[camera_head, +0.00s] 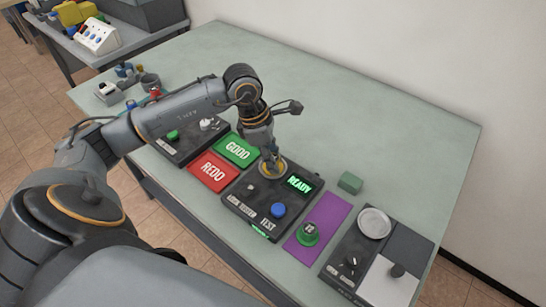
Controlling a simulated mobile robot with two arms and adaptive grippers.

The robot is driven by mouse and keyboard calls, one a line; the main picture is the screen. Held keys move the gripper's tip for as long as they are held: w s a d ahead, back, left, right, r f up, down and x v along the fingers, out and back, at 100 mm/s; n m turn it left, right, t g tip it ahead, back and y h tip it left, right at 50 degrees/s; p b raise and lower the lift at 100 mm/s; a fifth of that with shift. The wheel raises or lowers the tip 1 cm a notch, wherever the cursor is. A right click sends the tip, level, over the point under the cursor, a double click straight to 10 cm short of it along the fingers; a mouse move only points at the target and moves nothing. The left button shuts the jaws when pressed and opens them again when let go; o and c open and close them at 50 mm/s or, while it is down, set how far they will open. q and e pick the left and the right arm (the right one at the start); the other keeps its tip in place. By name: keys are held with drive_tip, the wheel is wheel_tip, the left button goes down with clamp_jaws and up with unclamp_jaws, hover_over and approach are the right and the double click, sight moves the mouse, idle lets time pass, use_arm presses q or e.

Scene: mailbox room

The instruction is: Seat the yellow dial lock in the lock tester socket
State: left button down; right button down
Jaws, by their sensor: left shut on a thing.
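My left gripper (271,163) points down over the lock tester (240,200), a dark box lettered LOCK TESTER with a green READY display (299,183). It is shut on the yellow dial lock (280,167), of which only a yellow edge shows around the fingers. The lock is at the round socket area at the tester's back. My fingers hide the socket, so I cannot tell whether the lock is fully down in it. A blue TEST button (278,210) is on the tester's front. My right gripper is not in view.
A green GOOD mat (237,147) and red REDO mat (213,171) lie left of the tester. A purple mat (326,212) with a green dial lock (308,234) and a green block (351,182) are to the right. The table's back is clear.

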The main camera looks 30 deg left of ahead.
use_arm(q)
drive_tip(key=shift+f, duration=0.1)
drive_tip(key=c, duration=0.9)
unclamp_jaws()
drive_tip(key=shift+o, duration=0.2)
drive_tip(key=shift+o, duration=1)
drive_tip(key=shift+r+p, duration=1.85)
drive_tip(key=shift+r, duration=1.25)
